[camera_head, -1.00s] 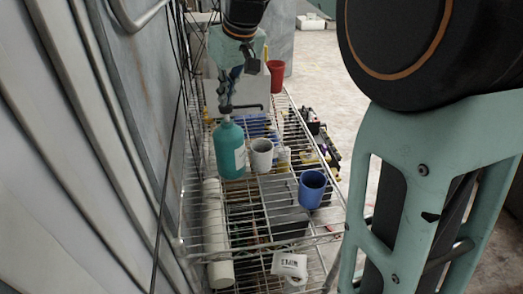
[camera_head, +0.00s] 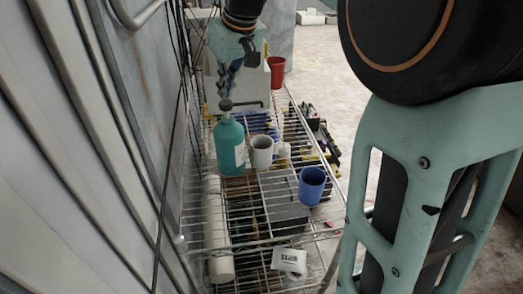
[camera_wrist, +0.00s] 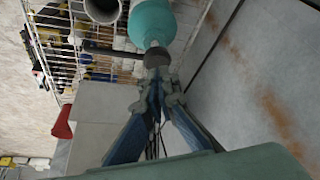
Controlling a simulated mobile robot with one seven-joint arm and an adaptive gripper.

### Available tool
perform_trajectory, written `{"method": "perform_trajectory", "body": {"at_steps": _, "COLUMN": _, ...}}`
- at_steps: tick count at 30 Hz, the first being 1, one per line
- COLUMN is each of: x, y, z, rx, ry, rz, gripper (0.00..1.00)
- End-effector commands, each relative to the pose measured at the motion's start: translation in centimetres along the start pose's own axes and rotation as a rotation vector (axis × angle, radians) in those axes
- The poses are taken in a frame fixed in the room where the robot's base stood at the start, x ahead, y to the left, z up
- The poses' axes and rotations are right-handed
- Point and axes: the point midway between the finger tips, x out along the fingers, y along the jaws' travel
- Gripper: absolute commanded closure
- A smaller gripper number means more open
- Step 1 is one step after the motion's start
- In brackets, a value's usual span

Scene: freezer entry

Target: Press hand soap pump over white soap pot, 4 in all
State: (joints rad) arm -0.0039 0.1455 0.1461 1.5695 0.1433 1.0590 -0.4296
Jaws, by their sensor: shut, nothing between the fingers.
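The teal hand soap bottle (camera_head: 230,152) stands upright on the wire shelf, and it also shows in the wrist view (camera_wrist: 152,22). Its dark pump top (camera_head: 225,105) points up, with a dark bar-like shape to its right that may be the spout. The white soap pot (camera_head: 262,154) stands close to the right of the bottle; it is partly cut off in the wrist view (camera_wrist: 102,9). My gripper (camera_head: 225,92) is shut and empty, fingertips pointing down just over the pump top. In the wrist view, the fingertips (camera_wrist: 157,79) are at the pump, touching or nearly so.
A blue mug (camera_head: 312,187) and a white printed mug or roll (camera_head: 289,261) stand nearer on the wire shelf. A red cup (camera_head: 277,71) is farther back. A white cylinder (camera_head: 218,230) lies along the left. The wall is close on the left.

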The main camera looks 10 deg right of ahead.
Motion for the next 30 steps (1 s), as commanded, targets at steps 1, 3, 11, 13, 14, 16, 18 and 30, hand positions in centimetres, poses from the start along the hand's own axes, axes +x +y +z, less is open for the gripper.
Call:
{"method": "perform_trajectory", "body": {"at_steps": 1, "x": 0.3, "y": 0.0, "z": 0.1, "rx": 0.000, "ry": 0.000, "rz": 0.000, "gripper": 1.00}}
{"method": "perform_trajectory", "body": {"at_steps": 3, "x": 0.6, "y": 0.0, "z": 0.2, "rx": 0.000, "ry": 0.000, "rz": 0.000, "gripper": 1.00}}
{"method": "perform_trajectory", "body": {"at_steps": 11, "x": 1.4, "y": 0.0, "z": 0.6, "rx": 0.000, "ry": -0.001, "rz": 0.000, "gripper": 1.00}}
{"method": "perform_trajectory", "body": {"at_steps": 13, "x": 1.6, "y": 0.0, "z": 0.7, "rx": 0.000, "ry": -0.001, "rz": -0.001, "gripper": 1.00}}
{"method": "perform_trajectory", "body": {"at_steps": 14, "x": 1.7, "y": 0.0, "z": 0.8, "rx": 0.000, "ry": -0.001, "rz": -0.001, "gripper": 1.00}}
{"method": "perform_trajectory", "body": {"at_steps": 16, "x": 2.0, "y": 0.0, "z": 0.9, "rx": 0.000, "ry": -0.001, "rz": -0.001, "gripper": 1.00}}
{"method": "perform_trajectory", "body": {"at_steps": 18, "x": 2.2, "y": 0.0, "z": 1.0, "rx": 0.000, "ry": -0.002, "rz": -0.001, "gripper": 1.00}}
{"method": "perform_trajectory", "body": {"at_steps": 30, "x": 2.9, "y": 0.0, "z": 1.3, "rx": 0.000, "ry": -0.005, "rz": -0.002, "gripper": 1.00}}
